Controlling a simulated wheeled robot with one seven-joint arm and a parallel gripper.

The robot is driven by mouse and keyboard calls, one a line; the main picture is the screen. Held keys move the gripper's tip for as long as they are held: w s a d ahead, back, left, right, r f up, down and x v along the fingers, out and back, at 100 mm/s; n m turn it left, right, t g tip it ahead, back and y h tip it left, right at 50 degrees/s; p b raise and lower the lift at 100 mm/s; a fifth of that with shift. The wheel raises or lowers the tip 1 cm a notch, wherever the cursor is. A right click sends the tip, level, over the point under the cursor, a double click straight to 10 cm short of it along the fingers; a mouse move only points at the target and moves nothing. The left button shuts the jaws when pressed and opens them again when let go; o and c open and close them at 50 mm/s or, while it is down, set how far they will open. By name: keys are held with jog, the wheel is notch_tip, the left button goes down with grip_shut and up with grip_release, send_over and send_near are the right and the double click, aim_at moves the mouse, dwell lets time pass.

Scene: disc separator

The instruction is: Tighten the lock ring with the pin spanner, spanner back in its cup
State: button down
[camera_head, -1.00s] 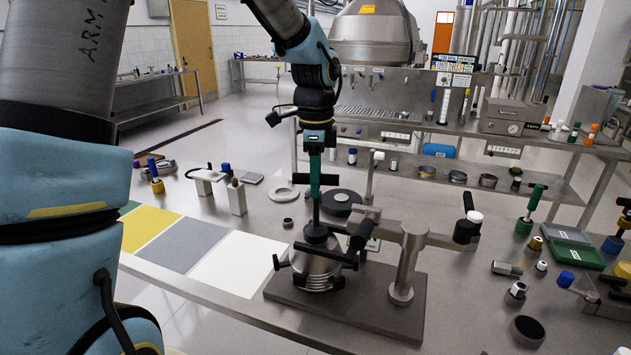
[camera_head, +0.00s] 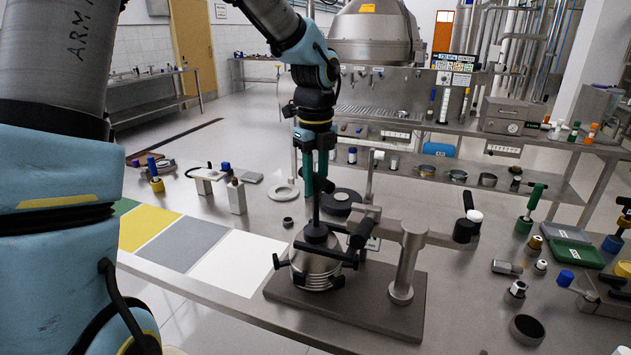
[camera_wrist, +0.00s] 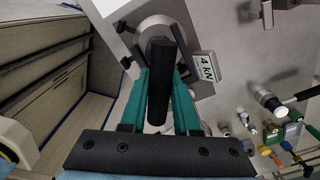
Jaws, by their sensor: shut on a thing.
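My gripper (camera_head: 316,188) has two teal fingers and points down above the ribbed metal drum on the base plate (camera_head: 345,305). It is shut on the black handle of the pin spanner (camera_head: 316,212), whose dark shaft runs straight down to the drum's top. In the wrist view the black handle (camera_wrist: 160,85) lies between the teal fingers (camera_wrist: 160,95). A dark collar, seemingly the lock ring (camera_head: 316,234), sits on top of the drum (camera_head: 316,268); the spanner's foot meets it, but pin engagement is too small to tell. Black clamp arms stand around the drum.
A metal post with a swing arm (camera_head: 405,262) stands close right of the drum. A label reading 4 kN (camera_wrist: 206,67) lies beside it. Coloured mats (camera_head: 185,242) are at left; a green-handled tool (camera_head: 533,205) stands in a cup at right, near trays (camera_head: 570,235) and small parts.

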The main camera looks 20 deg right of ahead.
notch_tip(320, 180, up, 6)
jog(key=shift+w+r, duration=0.1)
dwell(0.5)
